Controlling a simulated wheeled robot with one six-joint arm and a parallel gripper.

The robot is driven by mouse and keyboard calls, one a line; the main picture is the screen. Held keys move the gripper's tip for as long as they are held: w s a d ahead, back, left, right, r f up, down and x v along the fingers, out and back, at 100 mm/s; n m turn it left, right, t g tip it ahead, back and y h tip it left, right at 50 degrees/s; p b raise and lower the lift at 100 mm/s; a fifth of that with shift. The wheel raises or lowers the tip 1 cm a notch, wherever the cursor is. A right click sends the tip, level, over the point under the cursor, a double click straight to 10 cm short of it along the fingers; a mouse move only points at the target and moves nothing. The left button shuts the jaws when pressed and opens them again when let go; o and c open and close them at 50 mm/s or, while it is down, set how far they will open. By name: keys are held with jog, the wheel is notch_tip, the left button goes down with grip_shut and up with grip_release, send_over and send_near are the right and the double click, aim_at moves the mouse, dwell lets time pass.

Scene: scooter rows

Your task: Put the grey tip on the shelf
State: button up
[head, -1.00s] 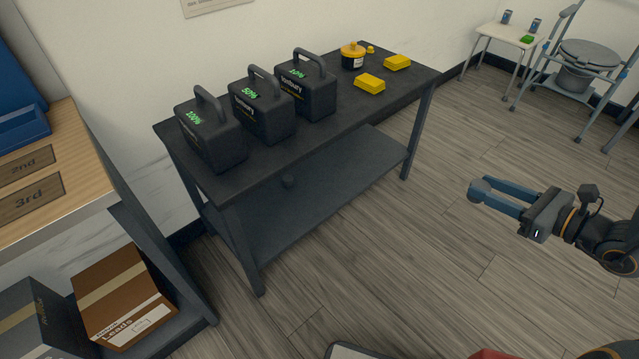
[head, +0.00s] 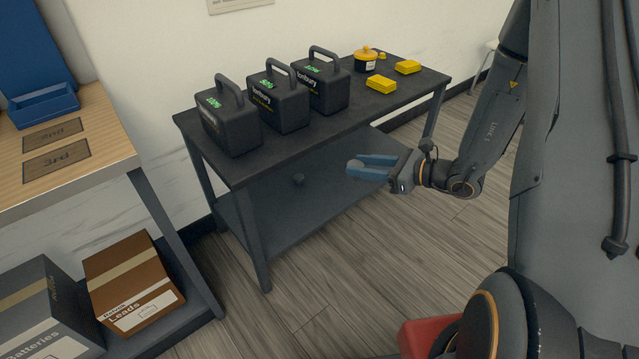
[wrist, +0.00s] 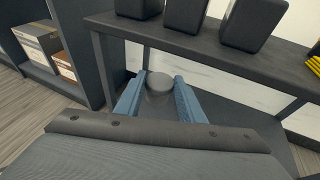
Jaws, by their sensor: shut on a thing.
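My gripper (head: 362,168) is shut on the grey tip (wrist: 159,83), a round grey piece held at the ends of the blue fingers. In the head view the gripper is in front of the dark workbench, pointing left. The bench's lower shelf (head: 265,215) lies behind the gripper in that view, and it also shows beyond the fingers in the wrist view (wrist: 245,118).
Three black battery cases (head: 278,103), two yellow blocks (head: 381,85) and a yellow-topped pot (head: 365,61) stand on the bench top. A wooden-topped unit (head: 100,120) is at left, with a Leads box (head: 132,285) below. The lower shelf is mostly bare.

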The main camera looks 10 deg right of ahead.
jog(key=w+a+f+b, duration=0.5)
jog(key=w+f+b, duration=0.1)
jog(key=w+f, duration=0.25)
jog(key=w+a+f+b, duration=0.55)
jog(key=w+f, duration=0.25)
jog(key=w, duration=0.2)
jog(key=m+t+h+b, duration=0.1)
jog(key=m+t+b, duration=0.1)
jog(key=b, duration=1)
send_over(280, 198)
notch_tip(280, 198, down, 11)
notch_tip(280, 198, down, 10)
jog(key=b, duration=0.4)
jog(key=shift+r, duration=0.35)
jog(key=shift+n, duration=0.3)
jog(key=o, duration=1.1)
